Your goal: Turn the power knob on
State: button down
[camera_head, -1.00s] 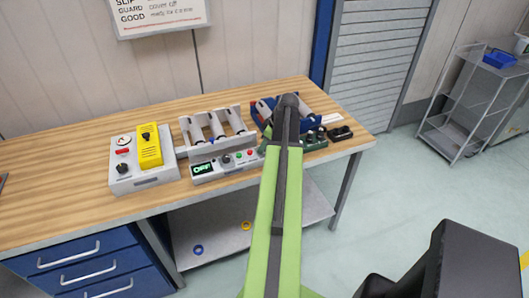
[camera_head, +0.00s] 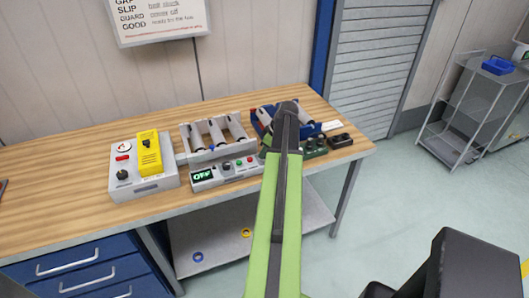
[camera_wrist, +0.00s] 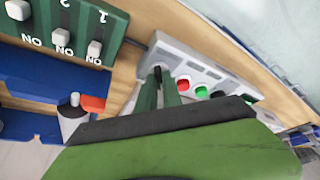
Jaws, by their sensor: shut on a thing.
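A light grey control panel (camera_head: 225,180) on the bench has a lit green display (camera_head: 203,175) reading OFF, a dark knob (camera_head: 227,166), and green and red buttons. The wrist view shows the same panel (camera_wrist: 165,48) from its right end, with red and green buttons. My gripper (camera_wrist: 158,80) is at that end, its dark green fingers shut on a small dark part there. The fingers largely hide this part, so I cannot tell whether it is a knob. In the head view my arm hides most of the gripper.
A white unit (camera_head: 150,186) with a yellow box (camera_head: 150,160) stands left on the bench. A grey rack (camera_head: 185,138) stands behind the panel. A green switch box (camera_wrist: 75,30) and a blue holder (camera_wrist: 30,92) are close to my gripper.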

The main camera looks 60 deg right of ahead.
jog(key=m+h, duration=0.1)
jog(key=m, duration=0.3)
jog(key=shift+a+m+h, duration=0.2)
jog(key=shift+m+h, duration=0.1)
jog(key=shift+h, duration=0.1)
jog(key=m, duration=0.2)
jog(key=m+h, duration=0.1)
jog(key=m, duration=0.1)
jog(key=shift+a+g+h, duration=0.1)
jog(key=shift+g+h, duration=0.2)
jog(key=shift+g, duration=0.1)
jog(key=m, duration=0.2)
jog(key=m+g+h, duration=0.1)
jog(key=m, duration=0.2)
jog(key=shift+w+g, duration=0.2)
jog(key=shift+g, duration=0.1)
jog(key=shift+m+g+h, duration=0.3)
jog(key=shift+m+g, duration=0.3)
jog(key=shift+m, duration=1.3)
jog(key=c, duration=1.5)
grip_release()
